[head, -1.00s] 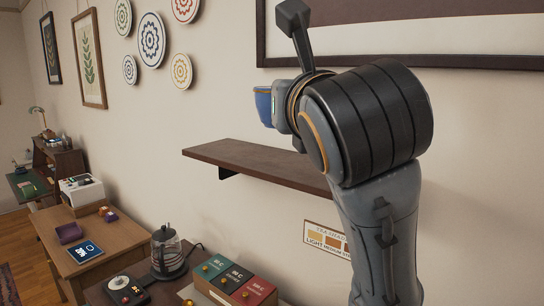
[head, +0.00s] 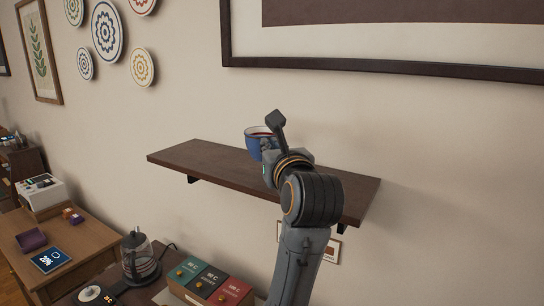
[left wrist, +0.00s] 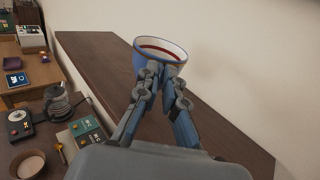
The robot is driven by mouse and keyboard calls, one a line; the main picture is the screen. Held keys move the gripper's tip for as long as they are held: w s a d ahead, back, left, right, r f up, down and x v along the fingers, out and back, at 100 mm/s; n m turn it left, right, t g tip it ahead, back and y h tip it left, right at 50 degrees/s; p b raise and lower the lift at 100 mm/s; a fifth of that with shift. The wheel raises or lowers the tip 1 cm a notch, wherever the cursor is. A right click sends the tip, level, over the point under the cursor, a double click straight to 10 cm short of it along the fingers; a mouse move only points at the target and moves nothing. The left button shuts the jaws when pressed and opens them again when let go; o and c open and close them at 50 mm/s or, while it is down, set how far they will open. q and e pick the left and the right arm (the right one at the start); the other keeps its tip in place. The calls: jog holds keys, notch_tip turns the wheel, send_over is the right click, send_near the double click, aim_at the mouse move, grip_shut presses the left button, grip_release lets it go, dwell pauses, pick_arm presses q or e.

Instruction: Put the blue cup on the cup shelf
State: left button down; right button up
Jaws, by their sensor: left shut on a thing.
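The blue cup (head: 255,145) is upright, with a pale rim and a dark red liquid or lining inside. My left gripper (head: 268,150) is shut on it; in the head view the wrist partly hides the cup and the fingers. The left wrist view shows the cup (left wrist: 160,51) between the fingertips (left wrist: 160,72). The cup shelf (head: 200,158) is a dark brown wall board. The cup shows over its middle part; I cannot tell whether it touches the board. In the left wrist view the shelf (left wrist: 90,62) runs beneath the gripper. My right gripper is not in view.
The shelf top is otherwise bare. Below it, a table holds a glass kettle (head: 140,258) and several coloured boxes (head: 210,282). A large framed picture (head: 400,68) hangs above the shelf, and patterned plates (head: 107,30) hang to its left.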

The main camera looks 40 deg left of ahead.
pick_arm(q)
jog(key=shift+w+f, duration=0.15)
jog(key=shift+f, duration=0.05)
jog(key=shift+w+f+p, duration=0.15)
jog(key=shift+f+p, duration=0.15)
jog(key=shift+p, duration=0.05)
jog(key=shift+w+f+p, duration=0.1)
jog(key=shift+f+p, duration=0.55)
jog(key=shift+f, duration=0.25)
jog(key=shift+a+f, duration=0.1)
jog(key=shift+f, duration=0.4)
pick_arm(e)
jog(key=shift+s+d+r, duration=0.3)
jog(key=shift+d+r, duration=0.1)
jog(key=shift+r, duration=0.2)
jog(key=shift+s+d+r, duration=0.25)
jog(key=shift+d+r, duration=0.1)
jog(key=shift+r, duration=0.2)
